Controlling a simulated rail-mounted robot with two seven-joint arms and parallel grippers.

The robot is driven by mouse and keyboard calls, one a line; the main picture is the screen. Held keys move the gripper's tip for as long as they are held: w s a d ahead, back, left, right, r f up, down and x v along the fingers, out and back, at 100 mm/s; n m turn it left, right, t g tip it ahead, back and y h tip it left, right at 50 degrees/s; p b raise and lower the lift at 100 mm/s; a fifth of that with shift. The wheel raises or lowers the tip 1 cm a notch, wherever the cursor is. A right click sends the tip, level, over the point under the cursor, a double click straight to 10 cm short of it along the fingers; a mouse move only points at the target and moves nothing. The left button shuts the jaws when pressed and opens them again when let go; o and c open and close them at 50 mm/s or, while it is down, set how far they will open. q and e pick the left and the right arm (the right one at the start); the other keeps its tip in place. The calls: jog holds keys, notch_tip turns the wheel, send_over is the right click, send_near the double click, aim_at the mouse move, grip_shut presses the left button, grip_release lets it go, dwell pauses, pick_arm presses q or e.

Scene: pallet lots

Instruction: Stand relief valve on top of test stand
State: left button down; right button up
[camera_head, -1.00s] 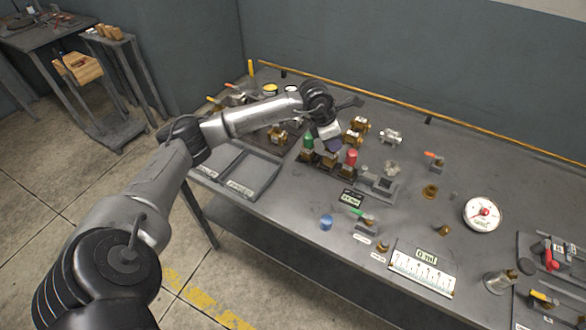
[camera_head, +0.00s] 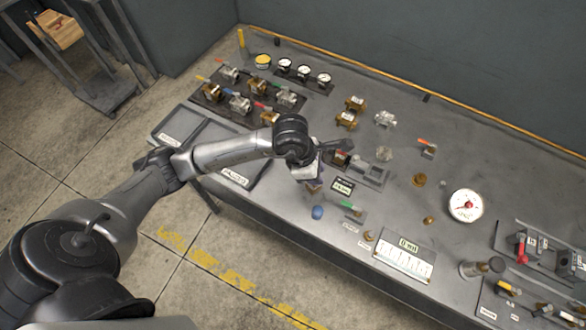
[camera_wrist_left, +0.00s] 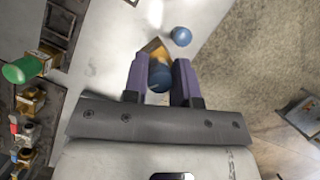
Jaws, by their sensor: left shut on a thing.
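My left gripper (camera_head: 312,182) is shut on a relief valve with a dark blue cap (camera_wrist_left: 159,78) and a brass body (camera_wrist_left: 155,47). In the left wrist view the cap sits between the two purple fingers (camera_wrist_left: 160,85). A green-capped valve (camera_wrist_left: 22,70) stands at left in the wrist view. My right gripper is not in view.
A loose blue cap (camera_head: 318,212) lies near the front edge, close to the gripper. A small display (camera_head: 343,186) stands beside it. Grey trays (camera_head: 236,172) are at left.

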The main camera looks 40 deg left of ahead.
pick_arm(q)
jog(key=shift+w+a+f, duration=0.1)
jog(key=shift+a+f, duration=1.75)
jog(key=shift+f, duration=0.25)
jog(key=shift+w+a+f, duration=0.1)
jog(key=shift+a+f, duration=1.75)
jog(key=shift+f, duration=0.2)
jog(key=shift+f, duration=0.2)
jog(key=c, duration=0.9)
grip_release()
